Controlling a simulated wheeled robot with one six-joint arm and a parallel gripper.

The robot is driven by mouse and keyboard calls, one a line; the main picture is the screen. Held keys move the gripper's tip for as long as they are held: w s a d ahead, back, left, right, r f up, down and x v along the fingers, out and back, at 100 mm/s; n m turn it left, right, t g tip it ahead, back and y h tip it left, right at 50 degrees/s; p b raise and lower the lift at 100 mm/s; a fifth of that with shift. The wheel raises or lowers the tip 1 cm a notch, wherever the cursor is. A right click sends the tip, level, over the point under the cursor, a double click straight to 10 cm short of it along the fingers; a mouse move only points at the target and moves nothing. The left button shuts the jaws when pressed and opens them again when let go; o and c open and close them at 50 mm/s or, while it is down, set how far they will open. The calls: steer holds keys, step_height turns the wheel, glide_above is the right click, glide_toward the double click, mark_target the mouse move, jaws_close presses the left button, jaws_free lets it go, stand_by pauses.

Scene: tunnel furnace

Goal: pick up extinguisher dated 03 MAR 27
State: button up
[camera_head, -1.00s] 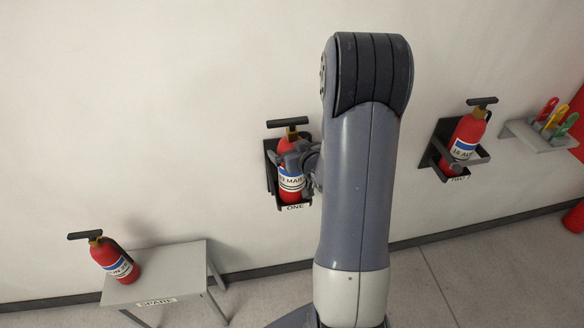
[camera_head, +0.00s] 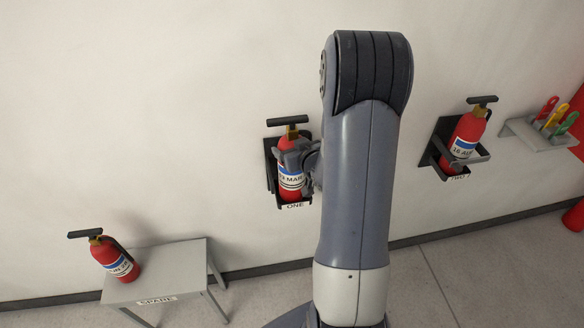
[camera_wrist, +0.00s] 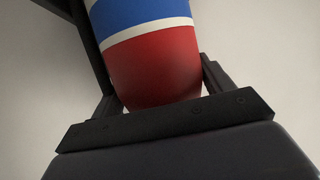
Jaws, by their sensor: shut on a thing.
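The extinguisher with the partly readable "03 MAR" label (camera_head: 290,182) stands upright in the black wall bracket marked ONE (camera_head: 272,172). It is red with a white and blue label and a black handle. My gripper (camera_head: 294,158) is shut on its upper body from the right; my arm covers the area just right of it.
A second extinguisher (camera_head: 467,135) stands in bracket TWO (camera_head: 436,148) at right. A third (camera_head: 112,258) stands on the grey SPARE table (camera_head: 175,272) at lower left. A shelf (camera_head: 530,132) with coloured-handled tools is at far right.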

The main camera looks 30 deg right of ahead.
steer(key=c, duration=0.6)
steer(key=shift+w+r, duration=0.15)
steer(key=shift+c, duration=0.6)
